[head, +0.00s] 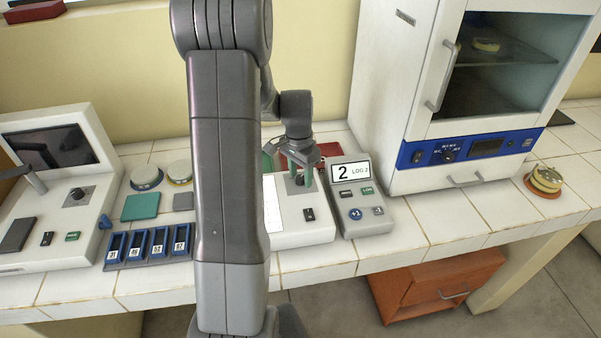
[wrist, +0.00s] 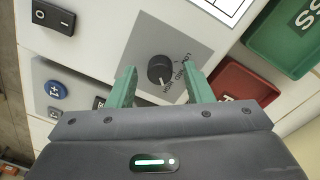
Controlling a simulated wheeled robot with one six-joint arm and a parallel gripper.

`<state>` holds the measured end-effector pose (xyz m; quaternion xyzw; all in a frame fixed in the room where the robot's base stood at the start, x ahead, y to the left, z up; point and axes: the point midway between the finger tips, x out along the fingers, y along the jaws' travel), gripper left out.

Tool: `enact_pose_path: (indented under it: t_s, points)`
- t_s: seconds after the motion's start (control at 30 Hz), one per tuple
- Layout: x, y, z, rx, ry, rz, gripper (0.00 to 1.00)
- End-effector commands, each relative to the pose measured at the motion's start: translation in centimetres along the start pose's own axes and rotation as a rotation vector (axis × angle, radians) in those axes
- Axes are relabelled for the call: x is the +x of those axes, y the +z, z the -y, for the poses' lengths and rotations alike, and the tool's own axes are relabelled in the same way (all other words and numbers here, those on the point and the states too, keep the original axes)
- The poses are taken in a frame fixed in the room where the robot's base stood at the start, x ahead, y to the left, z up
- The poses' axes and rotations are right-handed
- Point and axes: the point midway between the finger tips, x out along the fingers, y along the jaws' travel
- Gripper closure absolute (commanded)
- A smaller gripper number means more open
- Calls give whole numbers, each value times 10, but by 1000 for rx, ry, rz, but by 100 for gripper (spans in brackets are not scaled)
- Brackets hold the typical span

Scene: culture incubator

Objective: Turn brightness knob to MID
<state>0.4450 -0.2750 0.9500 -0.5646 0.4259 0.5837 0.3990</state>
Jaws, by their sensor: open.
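The brightness knob (wrist: 160,69) is a black round knob on a grey plate with LOW, MID and HIGH printed beside it. It sits on a white device (head: 312,232), where my arm partly hides it in the head view. My gripper (wrist: 165,84) has green fingers, one on each side of the knob in the wrist view, with a gap between them. In the head view, my gripper (head: 308,178) points down over the knob's plate. The fingers look apart from the knob. I cannot tell which mark the knob points to.
A power switch (wrist: 54,17) is on the same device. A counter box (head: 360,200) showing "2 LOG 2" stands close on the right. Red (wrist: 245,82) and green (wrist: 285,35) trays lie nearby. A white incubator (head: 400,110) stands at the back right, and a slide rack (head: 150,246) at left.

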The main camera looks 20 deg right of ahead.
Motion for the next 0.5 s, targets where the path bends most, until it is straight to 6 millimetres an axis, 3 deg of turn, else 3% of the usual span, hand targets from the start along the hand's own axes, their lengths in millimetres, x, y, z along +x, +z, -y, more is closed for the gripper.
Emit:
enact_pose_path:
  t_s: [0.07,0.3,0.5]
  points:
    - [0,0,0,0,0,0,54]
    - [0,0,0,0,0,0,98]
    - [0,0,0,-10,0,-1,98]
